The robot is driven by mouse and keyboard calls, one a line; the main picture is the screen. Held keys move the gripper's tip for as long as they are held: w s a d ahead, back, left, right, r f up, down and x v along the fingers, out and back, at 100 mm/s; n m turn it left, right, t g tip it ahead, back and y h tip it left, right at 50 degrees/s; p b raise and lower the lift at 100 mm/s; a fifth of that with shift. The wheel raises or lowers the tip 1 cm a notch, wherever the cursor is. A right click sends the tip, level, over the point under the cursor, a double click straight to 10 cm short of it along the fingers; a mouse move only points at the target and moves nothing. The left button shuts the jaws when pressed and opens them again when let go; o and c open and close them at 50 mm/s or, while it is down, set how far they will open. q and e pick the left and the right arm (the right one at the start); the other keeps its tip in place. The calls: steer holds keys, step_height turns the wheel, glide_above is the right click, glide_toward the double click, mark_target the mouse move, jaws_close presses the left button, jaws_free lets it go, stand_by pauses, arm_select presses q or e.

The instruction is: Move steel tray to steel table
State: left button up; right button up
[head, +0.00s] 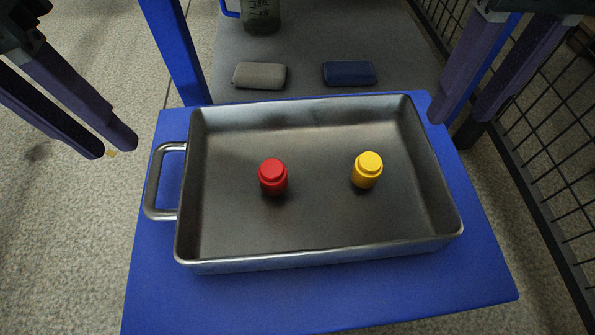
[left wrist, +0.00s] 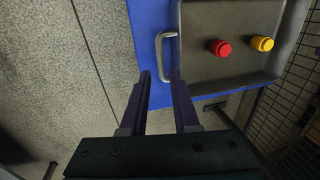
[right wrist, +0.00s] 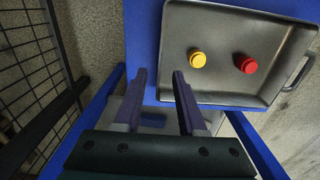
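The steel tray (head: 320,240) lies on a blue surface (head: 300,300) in the head view, with a handle (head: 153,182) showing on its left side. A red cylinder (head: 272,178) and a yellow cylinder (head: 367,170) stand upright inside it. My left gripper (head: 118,150) is open and empty, to the left of the tray near the handle. In the left wrist view the handle (left wrist: 160,56) shows beyond its fingers. My right gripper (head: 462,118) is open and empty, by the tray's far right corner. The tray's right side shows no clear handle. I cannot identify a steel table.
A grey shelf behind the tray holds a grey case (head: 259,76), a blue case (head: 349,73) and a dark cup (head: 262,14) with a blue handle. A blue post (head: 175,50) rises at the back left. A black mesh fence (head: 550,150) runs along the right. Speckled floor is free on the left.

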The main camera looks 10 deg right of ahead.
mark_target(150, 176)
arm_select(q)
steer(key=f, duration=0.2)
steer(key=d+f, duration=0.1)
steer(key=f, duration=0.5)
steer(key=shift+d+f, duration=0.15)
steer(key=shift+d, duration=0.2)
arm_select(e)
step_height(150, 176, down, 8)
steer(key=shift+s+f, duration=0.1)
steer(key=shift+f, duration=0.1)
arm_select(q)
jaws_close()
arm_select(e)
steer(key=c, duration=0.5)
jaws_close()
